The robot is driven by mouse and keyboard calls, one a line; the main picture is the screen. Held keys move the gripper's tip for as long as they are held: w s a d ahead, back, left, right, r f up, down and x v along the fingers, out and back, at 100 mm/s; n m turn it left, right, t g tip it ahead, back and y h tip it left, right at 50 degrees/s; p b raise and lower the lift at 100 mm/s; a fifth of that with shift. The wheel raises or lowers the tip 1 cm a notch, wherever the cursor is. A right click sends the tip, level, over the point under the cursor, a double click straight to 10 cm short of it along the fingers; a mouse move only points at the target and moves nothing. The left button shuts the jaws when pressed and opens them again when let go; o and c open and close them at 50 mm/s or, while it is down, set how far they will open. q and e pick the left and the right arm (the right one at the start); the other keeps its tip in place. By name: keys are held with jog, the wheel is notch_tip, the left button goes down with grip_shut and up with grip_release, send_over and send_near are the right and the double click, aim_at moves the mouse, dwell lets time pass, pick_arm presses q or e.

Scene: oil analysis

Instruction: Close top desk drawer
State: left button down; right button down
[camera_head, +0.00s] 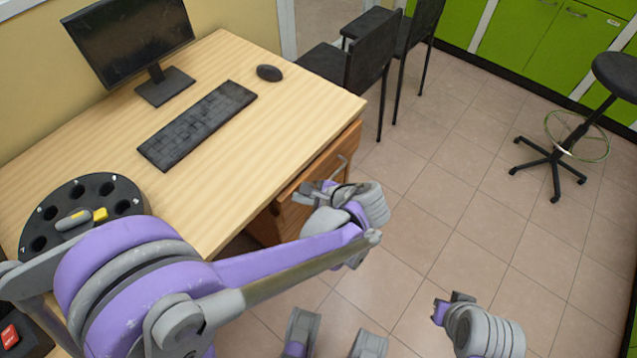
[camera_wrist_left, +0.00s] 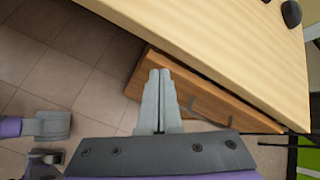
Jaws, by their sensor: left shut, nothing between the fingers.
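The wooden desk (camera_head: 290,110) has a brown top drawer (camera_head: 349,147) under its right edge. The drawer front has a metal bar handle, partly hidden behind my left gripper in the head view. My left gripper (camera_head: 322,192) is shut and empty, close in front of the drawer. In the left wrist view, its closed fingers (camera_wrist_left: 161,75) point at the left part of the drawer front (camera_wrist_left: 190,85), with the handle (camera_wrist_left: 208,108) to their right. The drawer front stands a little out past the desk edge. I cannot tell whether the fingertips touch it.
A monitor (camera_head: 130,45), keyboard (camera_head: 198,124), mouse (camera_head: 269,73) and a round black holder (camera_head: 50,218) are on the desk. Black chairs (camera_head: 366,70) stand beyond it, and a stool (camera_head: 565,150) is at right. The tiled floor (camera_head: 450,190) between is clear.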

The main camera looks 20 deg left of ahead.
pick_arm(q)
jog(key=w+d+f+m+t+y+b, duration=0.1)
jog(key=w+d+f+m+t+y, duration=0.15)
jog(key=w+d+m+y, duration=0.35)
jog(key=m+y, duration=0.1)
jog(key=y, duration=0.1)
send_near(306, 178)
jog(key=shift+t, duration=0.35)
jog(key=b+x, duration=0.1)
jog(key=x, duration=0.5)
jog(key=shift+a+f+b, duration=0.2)
jog(key=shift+a+b, duration=0.15)
jog(key=shift+a, duration=0.1)
jog(key=x, duration=0.5)
jog(key=shift+b, duration=0.3)
jog(key=shift+r, duration=0.1)
jog(key=shift+d, duration=0.1)
